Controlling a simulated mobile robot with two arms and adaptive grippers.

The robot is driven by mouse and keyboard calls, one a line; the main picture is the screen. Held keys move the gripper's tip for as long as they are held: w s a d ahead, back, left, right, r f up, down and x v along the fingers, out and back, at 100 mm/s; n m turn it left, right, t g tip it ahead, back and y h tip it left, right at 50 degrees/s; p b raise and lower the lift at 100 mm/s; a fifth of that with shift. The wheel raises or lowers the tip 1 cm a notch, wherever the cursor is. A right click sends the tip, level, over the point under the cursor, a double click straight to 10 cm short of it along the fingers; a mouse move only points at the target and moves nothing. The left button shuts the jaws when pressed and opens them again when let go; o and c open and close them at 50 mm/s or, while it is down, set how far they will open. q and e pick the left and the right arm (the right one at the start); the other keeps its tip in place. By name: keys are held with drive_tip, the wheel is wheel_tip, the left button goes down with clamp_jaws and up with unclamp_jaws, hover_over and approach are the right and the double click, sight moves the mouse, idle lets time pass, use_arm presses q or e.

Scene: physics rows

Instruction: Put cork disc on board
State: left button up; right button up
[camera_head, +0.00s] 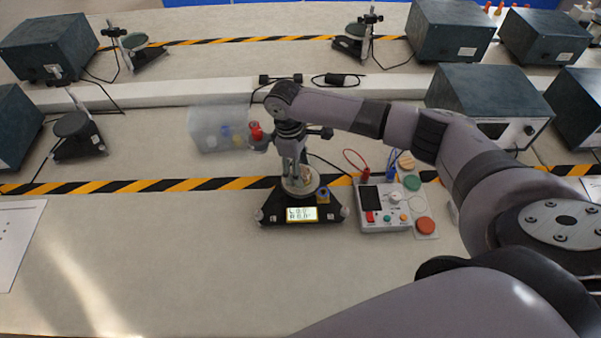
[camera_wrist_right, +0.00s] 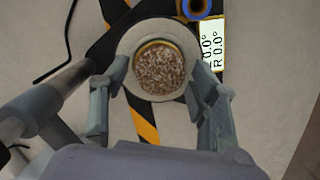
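The cork disc (camera_wrist_right: 160,68) is round, brown and speckled, with a yellow rim around it. It lies on the pale round plate (camera_wrist_right: 128,46) of a black three-cornered device with a lit display (camera_head: 301,214). My right gripper (camera_wrist_right: 158,104) is above the device, fingers apart, one on each side of the plate in the wrist view. Nothing is between the fingertips at their height that I can make out. In the head view the gripper (camera_head: 297,172) partly hides the disc. The board (camera_head: 427,206) is a light strip right of the device, bearing coloured discs. My left gripper is not in view.
A white control box (camera_head: 371,219) with a dark screen and leads stands between device and board. A clear bin (camera_head: 205,125) with coloured things is behind left. A red-topped item (camera_head: 256,131) is near my wrist. The front left table is mostly clear.

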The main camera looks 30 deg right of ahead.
drive_tip(key=c, duration=0.6)
drive_tip(key=shift+r, duration=0.2)
